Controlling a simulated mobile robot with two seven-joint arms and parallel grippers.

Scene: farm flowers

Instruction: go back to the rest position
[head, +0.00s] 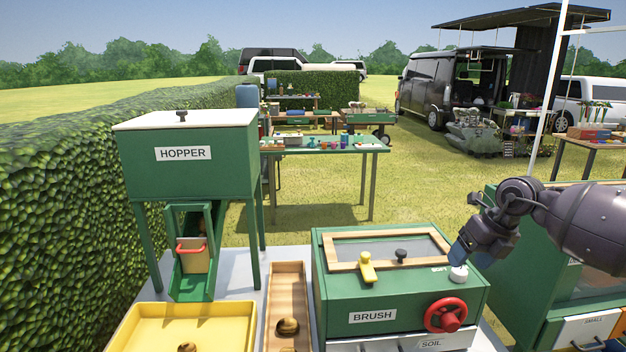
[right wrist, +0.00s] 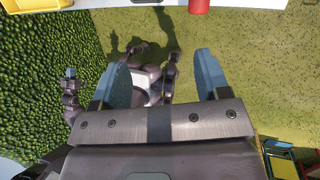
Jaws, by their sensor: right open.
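My right gripper (head: 462,254) is at the right in the head view, above the right end of the green BRUSH box (head: 398,297), by the white knob (head: 459,273). Whether it touches the knob cannot be told there. In the right wrist view my right gripper (right wrist: 162,82) has its two blue fingers wide apart with nothing held between them. My left gripper (right wrist: 70,74) seems to show small at the left of the right wrist view; its jaws are too small to judge. It is not in the head view.
The green HOPPER (head: 186,165) stands at the left, with a yellow tray (head: 150,311) in front. A wooden trough (head: 286,285) holds round brown items. The red handwheel (head: 445,315) is on the BRUSH box front. A green cabinet (head: 540,300) stands at the right. A hedge (head: 60,200) borders the left.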

